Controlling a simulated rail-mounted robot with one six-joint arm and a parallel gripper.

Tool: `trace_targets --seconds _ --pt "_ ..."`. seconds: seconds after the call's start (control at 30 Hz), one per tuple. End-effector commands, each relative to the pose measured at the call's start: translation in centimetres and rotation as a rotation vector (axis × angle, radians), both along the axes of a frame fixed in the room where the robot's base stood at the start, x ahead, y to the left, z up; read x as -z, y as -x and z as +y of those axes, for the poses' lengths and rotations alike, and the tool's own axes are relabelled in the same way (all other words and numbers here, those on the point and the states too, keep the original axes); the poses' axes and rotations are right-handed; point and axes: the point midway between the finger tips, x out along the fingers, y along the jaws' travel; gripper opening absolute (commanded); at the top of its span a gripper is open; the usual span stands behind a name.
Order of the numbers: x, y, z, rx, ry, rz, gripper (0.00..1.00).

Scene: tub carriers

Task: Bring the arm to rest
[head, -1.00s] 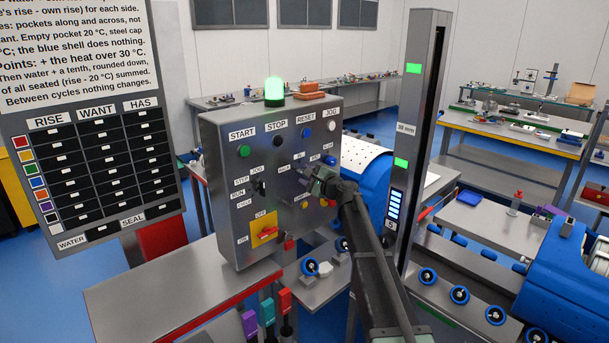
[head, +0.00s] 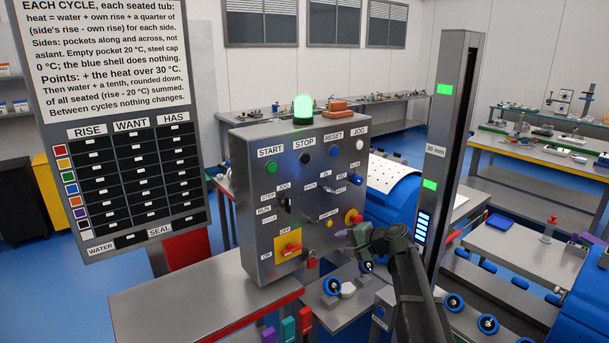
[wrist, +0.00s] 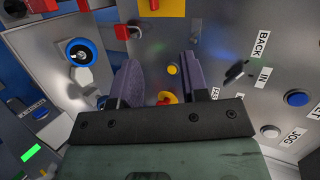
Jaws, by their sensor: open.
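My gripper (head: 346,234) is in front of the lower right of the grey control panel (head: 262,220) in the head view. In the wrist view its two purple-grey fingers (wrist: 163,85) stand apart with nothing between them. A yellow button (wrist: 172,70) and a red and yellow knob (wrist: 166,98) of the panel show beyond the gap. In the head view the red and yellow knob (head: 353,217) is just above the gripper. I cannot tell whether the fingers touch the panel. My arm reaches in from the bottom right.
A green lamp (head: 303,109) is lit on top of the panel. Blue-rimmed rollers (head: 454,303) line the bench at lower right. A board with a table (head: 130,175) stands at left. A bench (head: 200,305) lies in front of the panel.

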Motion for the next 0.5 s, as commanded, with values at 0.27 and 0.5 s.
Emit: trace_targets --seconds 0.27,0.5 --pt "9.9 24.6 0.3 -0.557 0.878 0.328 0.41" --pt "10.6 30.8 1.0 -0.668 1.086 0.405 0.41"
